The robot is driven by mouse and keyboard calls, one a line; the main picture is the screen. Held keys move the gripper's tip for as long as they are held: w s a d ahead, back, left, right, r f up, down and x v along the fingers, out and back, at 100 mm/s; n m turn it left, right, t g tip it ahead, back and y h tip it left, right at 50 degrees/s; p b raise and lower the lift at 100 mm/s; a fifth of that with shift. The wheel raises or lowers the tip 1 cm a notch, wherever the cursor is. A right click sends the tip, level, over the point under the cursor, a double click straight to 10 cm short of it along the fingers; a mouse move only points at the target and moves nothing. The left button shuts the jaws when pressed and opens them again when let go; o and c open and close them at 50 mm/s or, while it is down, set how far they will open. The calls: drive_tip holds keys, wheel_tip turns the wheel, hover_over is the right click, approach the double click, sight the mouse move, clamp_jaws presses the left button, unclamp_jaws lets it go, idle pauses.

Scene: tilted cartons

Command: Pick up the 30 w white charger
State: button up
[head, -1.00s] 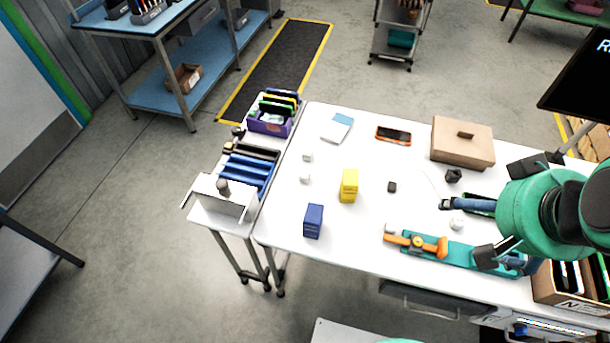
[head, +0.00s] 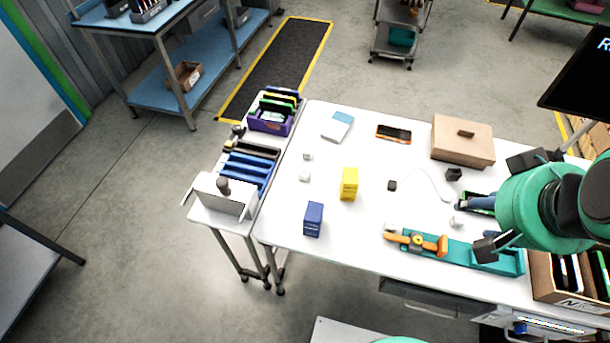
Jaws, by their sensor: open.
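Several small white blocks that look like chargers lie on the white table (head: 350,260). Two sit at the left, one (head: 308,156) behind the other (head: 304,177). Another small white block (head: 457,222) lies at the right, just behind the teal tray, and one (head: 390,227) is by the tray's left end. No wattage print is legible, so I cannot tell which is the 30 W one. My gripper (head: 479,219) is open at the right, close to the right white block, partly hidden by my green wrist. I see nothing held.
Black cubes (head: 392,185) (head: 453,174), a thin white cable, a yellow box (head: 349,184) and a blue box (head: 313,219) stand on the table. A teal tray (head: 510,262) holds an orange tool (head: 416,241). A cardboard box (head: 462,141) is behind. The table's front left is clear.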

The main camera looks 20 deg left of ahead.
drive_tip(key=w+a+g, duration=0.2)
drive_tip(key=w+a, duration=0.5)
drive_tip(key=w, duration=0.5)
drive_tip(key=g, duration=0.4)
hover_over(306, 171)
wheel_tip(306, 171, down, 29)
drive_tip(key=shift+r+m+b, duration=0.15)
drive_tip(key=shift+m+b, duration=0.25)
drive_tip(key=shift+f+b, duration=0.7)
drive_tip(key=shift+f, duration=3.55)
